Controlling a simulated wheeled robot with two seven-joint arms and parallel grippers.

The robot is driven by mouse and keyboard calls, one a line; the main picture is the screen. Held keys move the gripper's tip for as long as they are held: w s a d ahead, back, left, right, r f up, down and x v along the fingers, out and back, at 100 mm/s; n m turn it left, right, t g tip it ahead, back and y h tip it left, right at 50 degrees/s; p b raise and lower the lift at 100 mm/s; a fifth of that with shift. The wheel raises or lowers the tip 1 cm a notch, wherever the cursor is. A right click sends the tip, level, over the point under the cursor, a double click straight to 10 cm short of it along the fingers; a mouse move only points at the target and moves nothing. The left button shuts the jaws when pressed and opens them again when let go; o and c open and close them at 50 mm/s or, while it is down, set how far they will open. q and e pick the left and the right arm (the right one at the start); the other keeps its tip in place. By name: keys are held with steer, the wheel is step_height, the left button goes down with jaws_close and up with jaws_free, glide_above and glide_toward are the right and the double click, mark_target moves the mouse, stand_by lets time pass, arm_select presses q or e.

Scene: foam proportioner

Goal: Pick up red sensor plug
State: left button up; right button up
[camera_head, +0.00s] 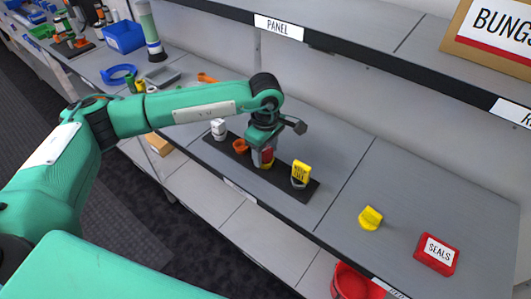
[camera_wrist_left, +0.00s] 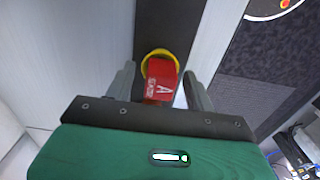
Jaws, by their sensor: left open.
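The red sensor plug (camera_wrist_left: 160,80) has white lettering and sits at a yellow ring on the dark mounting strip. It also shows in the head view (camera_head: 267,155), partly hidden by my gripper. My left gripper (camera_wrist_left: 160,88) is open, with one finger on each side of the plug and a visible gap to each finger. In the head view my left gripper (camera_head: 264,150) comes down over the strip from above. The dark strip (camera_head: 233,163) lies on the grey shelf. My right gripper is not in view.
On the strip stand a white fitting (camera_head: 218,129), an orange ring (camera_head: 240,146) and a yellow labelled plug (camera_head: 300,173). A yellow piece (camera_head: 370,218) and a red SEALS box (camera_head: 437,253) lie to the right. An upper shelf edge (camera_head: 340,50) overhangs behind.

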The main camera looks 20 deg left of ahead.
arm_select(q)
steer(key=c, duration=1.1)
steer(key=shift+o, duration=0.2)
